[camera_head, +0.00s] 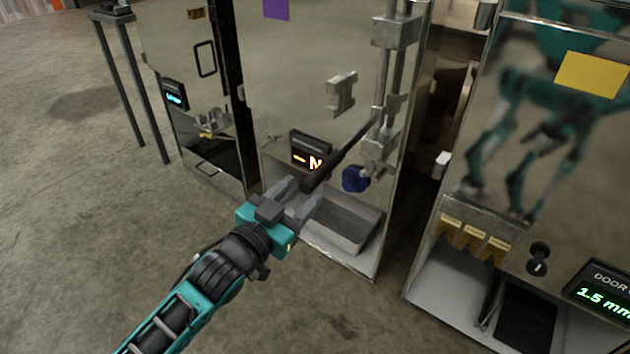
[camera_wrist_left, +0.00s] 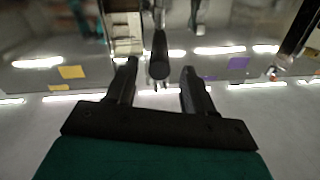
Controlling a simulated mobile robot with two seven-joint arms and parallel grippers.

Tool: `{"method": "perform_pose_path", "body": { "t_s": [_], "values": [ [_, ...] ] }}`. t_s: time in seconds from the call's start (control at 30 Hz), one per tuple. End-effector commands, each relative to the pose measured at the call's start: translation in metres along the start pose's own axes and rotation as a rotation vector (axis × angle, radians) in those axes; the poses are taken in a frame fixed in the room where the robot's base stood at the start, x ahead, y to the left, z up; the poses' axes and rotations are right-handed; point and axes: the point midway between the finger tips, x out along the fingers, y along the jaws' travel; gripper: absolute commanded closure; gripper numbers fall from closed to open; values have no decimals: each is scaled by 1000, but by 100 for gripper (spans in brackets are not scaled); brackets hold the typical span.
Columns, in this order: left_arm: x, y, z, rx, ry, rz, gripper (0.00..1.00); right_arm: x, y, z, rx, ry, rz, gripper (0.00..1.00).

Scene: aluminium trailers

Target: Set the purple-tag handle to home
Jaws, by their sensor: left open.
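The purple tag (camera_head: 276,9) is at the top of the middle metal cabinet. A black bar handle (camera_head: 343,155) sticks out from the latch rod (camera_head: 385,75) at the right of that cabinet and slants down toward my left gripper. My left gripper (camera_head: 302,196) is open, with the handle's free end at or between its fingertips. In the left wrist view the handle's round end (camera_wrist_left: 159,67) appears between the two open fingers, with gaps on both sides. Contact is not visible. My right gripper is not in view.
A small display (camera_head: 311,152) with orange characters and a blue knob (camera_head: 355,179) are close to the handle. A grey tray (camera_head: 343,222) is below. A yellow-tag cabinet (camera_head: 592,74) stands at right. Another cabinet with a blue display (camera_head: 174,95) stands at left. Floor in front is clear.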

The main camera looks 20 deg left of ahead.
Motion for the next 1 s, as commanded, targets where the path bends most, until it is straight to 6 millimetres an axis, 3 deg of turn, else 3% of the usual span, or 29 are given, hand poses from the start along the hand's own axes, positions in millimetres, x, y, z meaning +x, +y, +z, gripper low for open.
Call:
{"method": "perform_pose_path", "body": {
  "t_s": [0.1,0.33,0.77,1.0],
  "values": [
    [21,0,1,0,3,0,47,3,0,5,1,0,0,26],
    [49,0,0,-1,2,1,47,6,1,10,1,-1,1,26],
    [59,0,0,-1,0,1,47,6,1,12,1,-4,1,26],
    [59,0,0,-1,0,1,67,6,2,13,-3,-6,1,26]
  ]
}}
